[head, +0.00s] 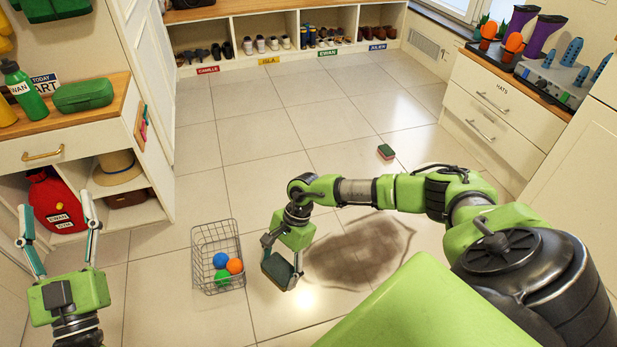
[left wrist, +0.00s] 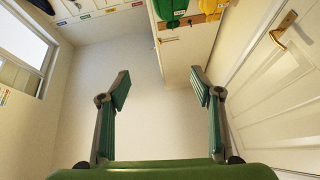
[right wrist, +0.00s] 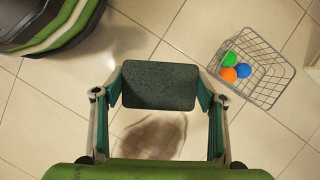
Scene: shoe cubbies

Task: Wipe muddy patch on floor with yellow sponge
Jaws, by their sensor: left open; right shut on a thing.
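My right gripper (head: 281,266) is shut on a sponge, whose dark green scouring face (right wrist: 160,86) shows in the right wrist view; no yellow side is visible there. The sponge looks held above the floor. The muddy patch (head: 362,252) is a brown smear on the tiles, just right of this gripper in the head view and partly behind my arm. It also shows below the sponge in the right wrist view (right wrist: 152,138). My left gripper (head: 57,212) is open and empty, in front of the left cabinet.
A wire basket (head: 203,238) with several coloured balls stands left of my right gripper. Cubbies with shoes line the back; a drawer cabinet (head: 478,110) stands right.

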